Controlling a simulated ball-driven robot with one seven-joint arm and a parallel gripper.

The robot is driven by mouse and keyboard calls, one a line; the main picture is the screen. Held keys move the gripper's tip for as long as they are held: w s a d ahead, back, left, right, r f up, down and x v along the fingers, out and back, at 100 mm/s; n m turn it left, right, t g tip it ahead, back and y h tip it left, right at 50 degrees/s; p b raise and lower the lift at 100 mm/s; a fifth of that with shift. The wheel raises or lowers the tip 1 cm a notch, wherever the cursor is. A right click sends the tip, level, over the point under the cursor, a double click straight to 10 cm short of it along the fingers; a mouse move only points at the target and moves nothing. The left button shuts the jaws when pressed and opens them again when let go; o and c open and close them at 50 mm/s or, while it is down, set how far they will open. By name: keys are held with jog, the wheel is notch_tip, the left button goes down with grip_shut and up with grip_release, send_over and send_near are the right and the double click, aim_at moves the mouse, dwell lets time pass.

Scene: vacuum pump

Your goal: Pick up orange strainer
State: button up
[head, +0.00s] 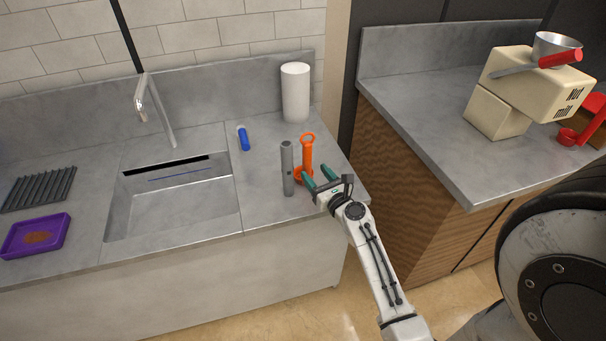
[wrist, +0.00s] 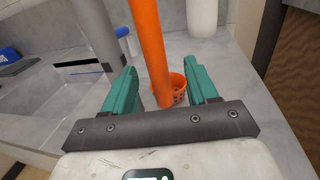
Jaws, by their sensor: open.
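The orange strainer (head: 308,155) stands upright on the counter to the right of the sink, its ring handle up and its perforated bowl at the bottom. In the wrist view its shaft (wrist: 150,50) rises between the two green fingers, with the bowl (wrist: 178,88) behind. My gripper (head: 318,178) is open at the strainer's lower front right. In the wrist view its fingers (wrist: 163,88) are spread on either side of the shaft. I cannot tell whether either finger touches it.
A grey cylinder (head: 287,168) stands close left of the strainer. A white roll (head: 295,92) and a blue item (head: 243,138) are behind. The sink (head: 175,205) is left, with a purple tray (head: 35,236) beyond. A gap separates the right counter (head: 420,120).

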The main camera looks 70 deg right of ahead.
aim_at(309, 168)
jog(key=x, duration=0.5)
jog(key=shift+w+a+r+p, duration=0.15)
jog(key=shift+w+a+p, duration=0.05)
jog(key=shift+w+p, duration=0.1)
grip_shut()
